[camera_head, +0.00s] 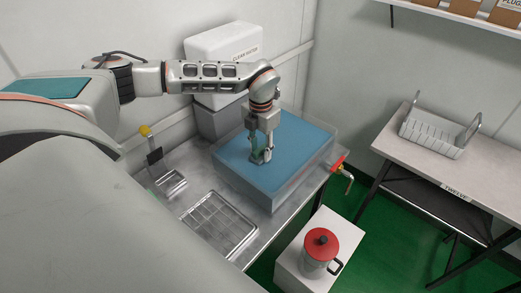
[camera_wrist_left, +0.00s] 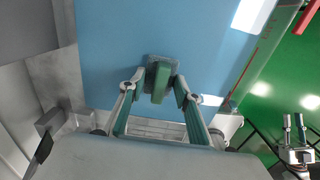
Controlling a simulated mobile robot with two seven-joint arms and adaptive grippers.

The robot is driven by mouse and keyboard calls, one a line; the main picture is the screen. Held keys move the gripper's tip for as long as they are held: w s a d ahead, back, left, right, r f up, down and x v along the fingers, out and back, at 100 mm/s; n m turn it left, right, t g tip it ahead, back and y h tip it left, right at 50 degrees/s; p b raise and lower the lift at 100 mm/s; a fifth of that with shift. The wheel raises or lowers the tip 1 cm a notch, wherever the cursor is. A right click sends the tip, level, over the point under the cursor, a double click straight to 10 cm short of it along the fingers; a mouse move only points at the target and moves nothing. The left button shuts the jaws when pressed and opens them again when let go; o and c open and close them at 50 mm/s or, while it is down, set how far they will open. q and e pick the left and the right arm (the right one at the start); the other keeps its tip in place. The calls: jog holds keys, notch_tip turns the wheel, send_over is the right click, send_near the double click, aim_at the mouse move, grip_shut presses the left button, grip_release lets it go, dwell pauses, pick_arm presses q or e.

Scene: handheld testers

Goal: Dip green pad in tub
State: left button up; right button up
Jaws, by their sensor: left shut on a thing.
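The tub (camera_head: 272,198) is a clear-walled box full of blue water (camera_head: 290,145) on the metal bench. My left gripper (camera_head: 262,157) points down over the water, inside the tub's rim. It is shut on the green pad (camera_wrist_left: 158,80), a dark green block between the fingertips in the left wrist view. In the head view the fingers mostly hide the pad. The fingertips are at or near the water surface; I cannot tell how deep the pad is. My right gripper (camera_wrist_left: 294,128) shows small at the right of the left wrist view, its fingers apart and empty.
A red-handled tap (camera_head: 340,165) sticks out at the tub's right. A wire drain tray (camera_head: 220,222) lies left of the tub. A red-lidded jug (camera_head: 320,250) stands on a white stand in front. A wire rack (camera_head: 435,135) sits on the right table.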

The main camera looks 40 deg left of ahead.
pick_arm(q)
jog(key=shift+r+p, duration=0.65)
jog(key=shift+r, duration=4)
